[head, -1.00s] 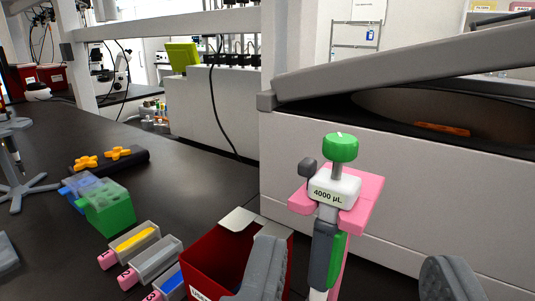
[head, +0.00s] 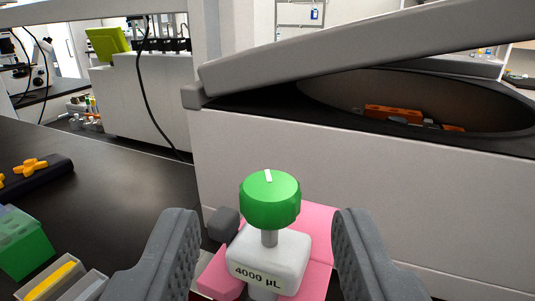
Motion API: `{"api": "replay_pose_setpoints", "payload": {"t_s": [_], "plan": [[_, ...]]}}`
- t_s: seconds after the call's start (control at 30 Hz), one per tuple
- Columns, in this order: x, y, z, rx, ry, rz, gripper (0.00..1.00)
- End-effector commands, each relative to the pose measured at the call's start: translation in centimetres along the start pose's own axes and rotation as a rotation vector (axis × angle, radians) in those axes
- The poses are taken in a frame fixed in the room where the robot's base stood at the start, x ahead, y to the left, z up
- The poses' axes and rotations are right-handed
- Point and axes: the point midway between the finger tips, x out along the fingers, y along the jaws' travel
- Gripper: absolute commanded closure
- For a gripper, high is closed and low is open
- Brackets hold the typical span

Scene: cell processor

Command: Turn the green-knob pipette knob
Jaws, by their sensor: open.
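The pipette (head: 268,258) stands upright in a pink holder (head: 318,222) at the lower middle of the head view. Its white body is labelled 4000 µL. The green knob (head: 270,202) sits on top on a grey stem, with a white mark on its upper face. My gripper (head: 268,225) is open, one finger on each side of the pipette and knob. Both fingers are apart from the knob with clear gaps. The lower part of the pipette is out of view.
A large grey machine (head: 350,190) with a tilted lid stands right behind the pipette; orange parts (head: 392,113) lie inside. A green block (head: 22,245) and a tray with a yellow strip (head: 55,280) are at lower left. The dark bench between is clear.

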Motion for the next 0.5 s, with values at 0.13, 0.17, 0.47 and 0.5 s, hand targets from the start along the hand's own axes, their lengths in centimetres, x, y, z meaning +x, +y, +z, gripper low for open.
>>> {"api": "replay_pose_setpoints", "payload": {"t_s": [0.13, 0.17, 0.47, 0.5], "plan": [[1.3, 0.2, 0.2, 0.003, -0.003, 0.001, 0.58], [1.5, 0.2, 0.2, 0.004, -0.002, 0.001, 0.58], [3.3, 0.0, 0.2, 0.002, -0.003, -0.001, 0.58], [3.5, 0.0, 0.1, 0.002, -0.002, -0.001, 0.58]]}}
